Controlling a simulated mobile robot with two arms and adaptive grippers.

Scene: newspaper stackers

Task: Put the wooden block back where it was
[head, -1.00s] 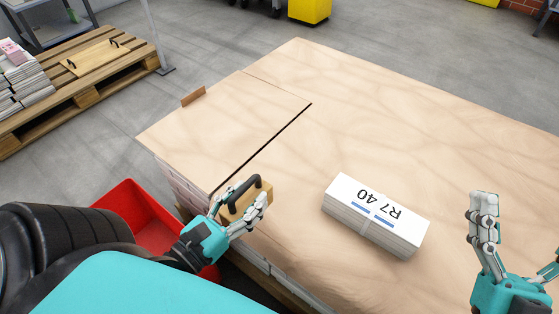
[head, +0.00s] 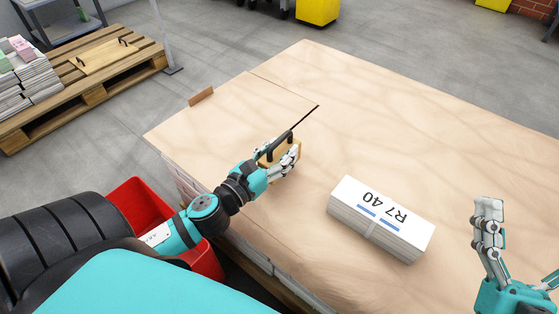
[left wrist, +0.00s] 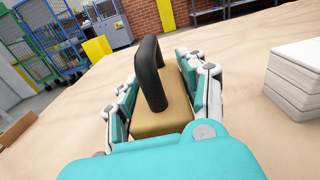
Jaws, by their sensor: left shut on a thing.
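The wooden block (head: 270,160) has a black handle on top and is in my left gripper (head: 282,158), over the left part of the wooden table top (head: 440,130). In the left wrist view the block (left wrist: 160,122) sits between both fingers of the left gripper, its black handle (left wrist: 150,72) standing up. I cannot tell whether its underside touches the surface. My right gripper (head: 488,230) is at the right edge of the head view, open and empty.
A paper stack marked "R7 40" (head: 380,225) lies right of the block. A small brown piece (head: 201,96) stands at the table's left edge. A red bin (head: 135,205) is beside the table. A pallet (head: 90,92) with paper stacks stands at upper left.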

